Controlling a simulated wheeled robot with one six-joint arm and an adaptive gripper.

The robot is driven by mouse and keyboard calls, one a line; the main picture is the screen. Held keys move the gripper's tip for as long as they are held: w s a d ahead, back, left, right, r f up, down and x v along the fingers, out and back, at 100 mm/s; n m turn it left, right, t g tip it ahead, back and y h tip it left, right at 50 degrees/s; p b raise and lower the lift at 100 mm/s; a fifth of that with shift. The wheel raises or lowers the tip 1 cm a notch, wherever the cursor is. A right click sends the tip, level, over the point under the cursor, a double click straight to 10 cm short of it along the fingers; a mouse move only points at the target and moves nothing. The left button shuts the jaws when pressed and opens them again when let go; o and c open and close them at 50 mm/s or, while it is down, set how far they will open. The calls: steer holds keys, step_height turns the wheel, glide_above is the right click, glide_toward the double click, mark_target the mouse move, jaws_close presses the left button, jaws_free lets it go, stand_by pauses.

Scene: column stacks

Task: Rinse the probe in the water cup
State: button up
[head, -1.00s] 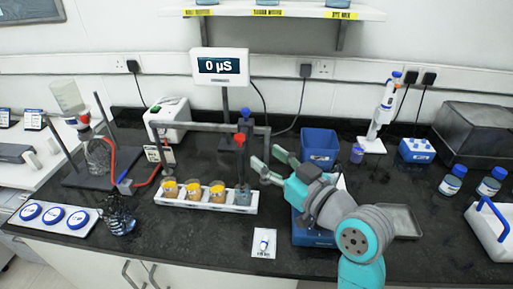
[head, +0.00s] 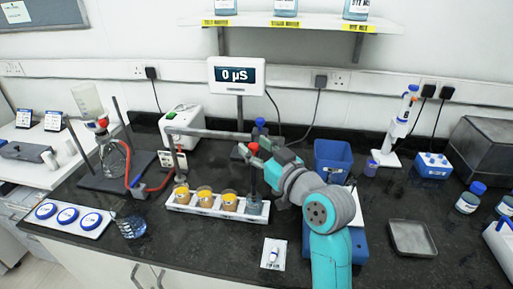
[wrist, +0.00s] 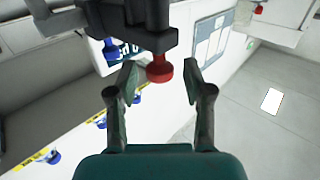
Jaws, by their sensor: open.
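The probe has a red cap (head: 254,147) and a dark shaft. It hangs from a grey arm stand over the water cup (head: 254,206), the rightmost cup in the white rack (head: 230,212). I cannot tell whether its tip is in the water. My gripper (head: 253,151) is open at the height of the red cap. In the wrist view the red cap (wrist: 159,69) sits between my spread fingertips (wrist: 158,82), with gaps on both sides. The meter (head: 236,75) reads 0 µS.
Three cups of orange liquid (head: 204,197) stand left of the water cup. A blue bin (head: 332,160) is right of my gripper. A flask with red tubing (head: 113,158) stands at left. A small white card (head: 273,254) lies in front of the rack.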

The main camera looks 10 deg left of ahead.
jaws_close()
steer(key=shift+f, duration=1.6)
jaws_free()
steer(key=shift+d+r, duration=0.1)
steer(key=v, duration=1.2)
